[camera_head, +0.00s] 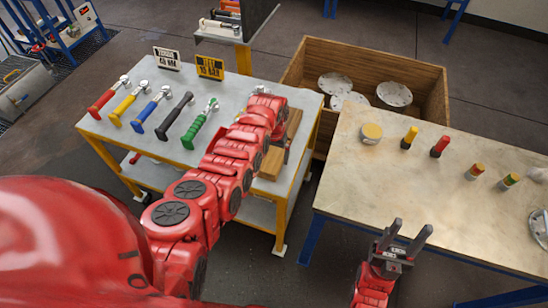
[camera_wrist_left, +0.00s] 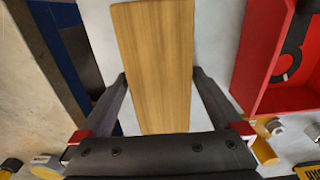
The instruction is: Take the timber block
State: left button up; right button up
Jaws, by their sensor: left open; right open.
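The timber block (camera_head: 272,163) is a long, light-brown bar on the grey-topped table at the right edge, partly hidden under my left arm. In the left wrist view the timber block (camera_wrist_left: 153,50) runs lengthwise between the two fingers of my left gripper (camera_wrist_left: 160,76). These fingers are open, with their tips close beside the block's long sides; I cannot tell whether they touch. In the head view my left arm covers its fingers. My right gripper (camera_head: 412,227) is open and empty, pointing up in front of the pale workbench.
Several coloured-handled tools (camera_head: 150,107) lie in a row left of my left arm, with two signs (camera_head: 210,67) behind. A wooden crate (camera_head: 432,80) with flanged discs stands behind. The pale workbench (camera_head: 400,190) holds small cylinders. A red open box (camera_wrist_left: 275,60) stands close right of the block.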

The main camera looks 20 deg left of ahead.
pick_arm(q)
jog(key=shift+c, duration=0.3)
jog(key=c, duration=1.4)
jog(key=shift+r, duration=0.1)
